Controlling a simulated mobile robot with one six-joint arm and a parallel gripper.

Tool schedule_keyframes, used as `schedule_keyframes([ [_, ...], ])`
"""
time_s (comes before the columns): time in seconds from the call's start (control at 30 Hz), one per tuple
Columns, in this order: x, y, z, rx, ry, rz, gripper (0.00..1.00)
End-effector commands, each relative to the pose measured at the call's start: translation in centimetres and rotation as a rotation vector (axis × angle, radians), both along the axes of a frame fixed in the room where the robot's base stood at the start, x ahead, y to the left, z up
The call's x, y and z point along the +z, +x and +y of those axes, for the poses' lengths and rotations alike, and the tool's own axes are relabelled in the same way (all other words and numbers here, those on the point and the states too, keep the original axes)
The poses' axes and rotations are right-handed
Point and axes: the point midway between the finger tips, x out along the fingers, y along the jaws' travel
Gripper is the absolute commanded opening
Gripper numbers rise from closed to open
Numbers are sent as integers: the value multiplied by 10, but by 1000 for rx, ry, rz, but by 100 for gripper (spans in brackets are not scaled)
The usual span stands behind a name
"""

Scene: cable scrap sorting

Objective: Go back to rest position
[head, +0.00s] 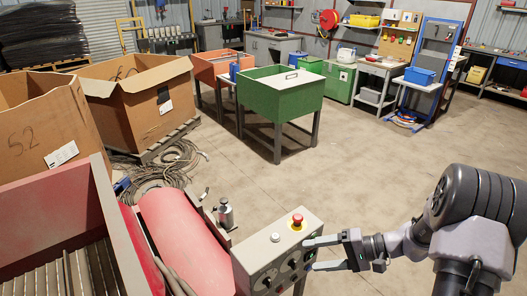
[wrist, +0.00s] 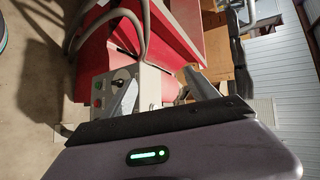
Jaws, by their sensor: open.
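My gripper (head: 308,254) is at the lower right of the head view, its two light fingers pointing left. The fingers are spread apart with nothing visible between them. It is close to the right side of the grey control box (head: 262,262), which has a red mushroom button (head: 297,219) on top and knobs on its face. I cannot tell whether the fingertips touch the box. In the wrist view the control box (wrist: 148,82) shows turned sideways, just beyond my own wrist housing with its green light.
A red machine (head: 185,240) with a slatted bed fills the lower left. Large cardboard boxes (head: 150,95) and coiled cables (head: 175,165) lie behind it. A green bin table (head: 282,100) stands mid-floor. The concrete floor (head: 375,165) beyond the control box is open.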

Motion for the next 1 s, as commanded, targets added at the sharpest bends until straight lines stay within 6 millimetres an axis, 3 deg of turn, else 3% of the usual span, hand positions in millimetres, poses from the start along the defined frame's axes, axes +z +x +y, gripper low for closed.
schedule_keyframes([
  [0.03, 36, -11, 17, 57, -92, 19, 68],
  [0.2, 128, -81, 58, 115, -459, 76, 68],
  [0.3, 164, -127, 68, 56, -659, 32, 68],
  [0.4, 187, -165, 69, -50, -800, -53, 68],
  [0.5, 200, -190, 65, -156, -871, -141, 68],
  [0.6, 206, -202, 61, -228, -896, -199, 68],
  [1.0, 208, -206, 59, -259, -901, -222, 68],
])
